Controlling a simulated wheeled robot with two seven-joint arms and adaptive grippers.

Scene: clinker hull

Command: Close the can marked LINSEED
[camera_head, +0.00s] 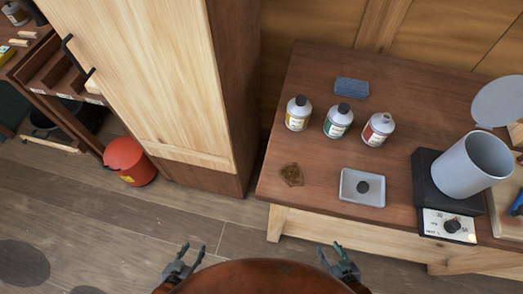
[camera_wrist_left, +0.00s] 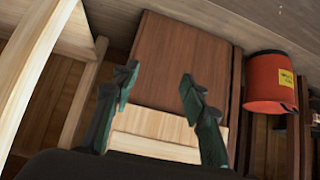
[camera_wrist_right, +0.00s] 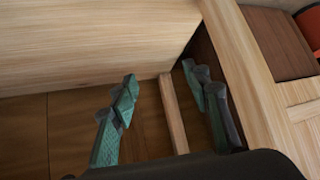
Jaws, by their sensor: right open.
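Three small white-grey cans stand upright on the bench: one with a yellow label (camera_head: 298,114) and one with a green label (camera_head: 338,121) have dark caps on top. The can with a red label (camera_head: 378,130) shows no dark cap. The writing is too small to read, so I cannot tell which is LINSEED. A dark round cap (camera_head: 363,187) lies in a grey tray (camera_head: 350,198) in front of them. My left gripper (camera_head: 189,259) is open and empty, low before the bench at the left. My right gripper (camera_head: 337,258) is open and empty, below the bench's front edge.
A grey pot (camera_head: 466,168) stands on a black heater (camera_head: 430,190) at the right, with a round grey disc (camera_head: 499,101) behind. A blue block (camera_head: 352,88) and a brown patch (camera_head: 292,174) lie on the bench (camera_head: 320,165). A tall cabinet (camera_head: 150,75) and red bucket (camera_head: 130,163) stand left.

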